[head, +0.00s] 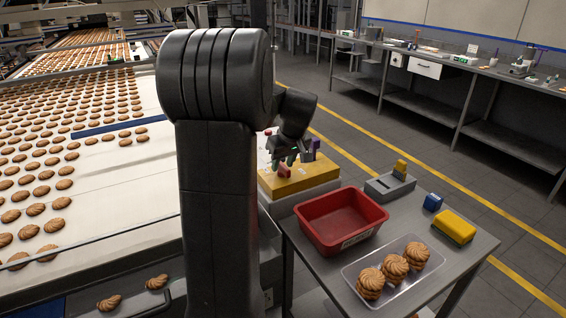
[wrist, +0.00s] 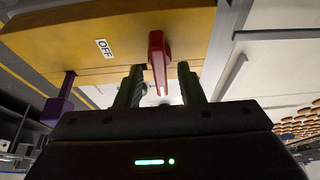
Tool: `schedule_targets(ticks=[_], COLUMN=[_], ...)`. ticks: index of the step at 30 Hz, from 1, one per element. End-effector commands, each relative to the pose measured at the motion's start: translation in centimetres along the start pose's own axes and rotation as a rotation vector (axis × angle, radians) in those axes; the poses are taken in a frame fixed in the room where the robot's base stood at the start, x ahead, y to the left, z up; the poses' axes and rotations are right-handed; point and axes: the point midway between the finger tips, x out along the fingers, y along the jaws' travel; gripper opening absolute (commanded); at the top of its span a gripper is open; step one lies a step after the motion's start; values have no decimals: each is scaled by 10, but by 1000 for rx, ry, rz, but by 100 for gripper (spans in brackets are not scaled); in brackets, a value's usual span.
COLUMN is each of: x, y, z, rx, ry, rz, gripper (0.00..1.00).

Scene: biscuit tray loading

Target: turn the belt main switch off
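The belt main switch is a red lever (wrist: 158,58) on a yellow box (wrist: 70,40). An OFF label (wrist: 104,48) is on the box, left of the lever in the wrist view. The lever stands upright in that picture, not over the label. My gripper (wrist: 161,88) is open, with one finger on each side of the lever's lower end and visible gaps between. In the head view the red lever (head: 284,170) shows on the yellow box (head: 318,177), just below my gripper (head: 291,158). My arm hides part of the box.
A purple part (wrist: 60,105) sticks out from the box near the lever. A red bin (head: 342,243), a clear tray of biscuits (head: 352,271), a grey block with a yellow piece (head: 388,188), a blue block (head: 433,202) and a yellow sponge (head: 454,226) occupy the table. The biscuit belt (head: 130,205) lies left.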

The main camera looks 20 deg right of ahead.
Motion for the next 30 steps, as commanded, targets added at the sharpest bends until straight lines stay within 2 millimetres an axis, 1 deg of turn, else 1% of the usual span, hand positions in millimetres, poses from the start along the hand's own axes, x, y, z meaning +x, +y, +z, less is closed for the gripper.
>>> schedule_targets(ticks=[3, 10, 14, 15, 16, 25, 30], x=[4, 4, 4, 4, 4, 4, 4], y=[0, 0, 0, 0, 0, 0, -1], z=[0, 0, 0, 0, 0, 0, -1], rx=[0, -1, -1, -1, 0, 17, 79], ry=[1, 1, 1, 0, 0, 0, 1], rz=[1, 1, 1, 1, 1, 9, 34], gripper=[35, 35, 9, 1, 0, 0, 0])
